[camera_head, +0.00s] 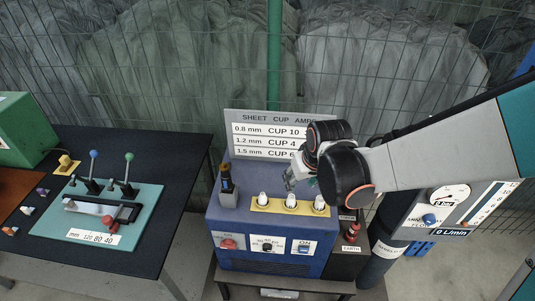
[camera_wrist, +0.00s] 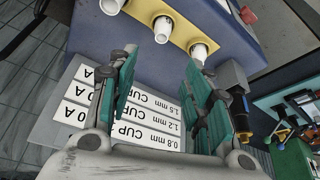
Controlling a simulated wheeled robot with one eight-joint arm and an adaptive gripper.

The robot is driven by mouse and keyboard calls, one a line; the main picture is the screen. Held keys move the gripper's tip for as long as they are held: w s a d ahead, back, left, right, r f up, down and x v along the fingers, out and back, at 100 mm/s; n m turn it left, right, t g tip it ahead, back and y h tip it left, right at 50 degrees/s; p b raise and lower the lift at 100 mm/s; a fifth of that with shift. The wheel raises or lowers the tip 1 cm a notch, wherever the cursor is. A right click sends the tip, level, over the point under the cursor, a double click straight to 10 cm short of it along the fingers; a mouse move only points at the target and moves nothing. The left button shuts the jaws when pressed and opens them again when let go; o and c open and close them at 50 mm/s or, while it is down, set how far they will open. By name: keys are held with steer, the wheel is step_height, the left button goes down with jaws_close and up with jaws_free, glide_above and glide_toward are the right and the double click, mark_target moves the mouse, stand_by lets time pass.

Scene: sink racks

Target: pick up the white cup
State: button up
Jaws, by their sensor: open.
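Three white cups stand upright in a row on a yellow strip on top of the blue machine. In the head view they are the left cup (camera_head: 263,199), the middle cup (camera_head: 291,201) and the right cup (camera_head: 319,203). The wrist view shows them in reverse order, at the top left (camera_wrist: 112,5), top middle (camera_wrist: 162,28) and top right (camera_wrist: 199,51). My gripper (camera_head: 292,180) is above and behind the row, near the middle cup. In the wrist view its teal fingers (camera_wrist: 160,68) are apart with no cup between them.
A sign (camera_head: 270,130) listing sheet, cup and amps stands behind the cups. A dark bottle-like object (camera_head: 227,187) stands left of them on the blue machine (camera_head: 235,222). A flowmeter panel (camera_head: 450,208) is at right. A black table (camera_head: 175,150) with a teal board (camera_head: 100,215) is at left.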

steer(key=b, duration=0.6)
glide_toward(292, 197)
steer(key=x, duration=0.2)
steer(key=w+x, duration=0.1)
steer(key=x, duration=0.2)
steer(key=shift+w+r, duration=0.1)
steer(key=shift+r, duration=0.05)
steer(key=b+x, duration=0.1)
steer(key=x, duration=0.1)
steer(key=s+b+x, duration=0.1)
steer(key=b+x, duration=0.1)
steer(key=x, duration=0.1)
steer(key=shift+a+f, duration=0.1)
steer(key=shift+f, duration=0.2)
steer(key=shift+r, duration=0.1)
steer(key=c, duration=0.9)
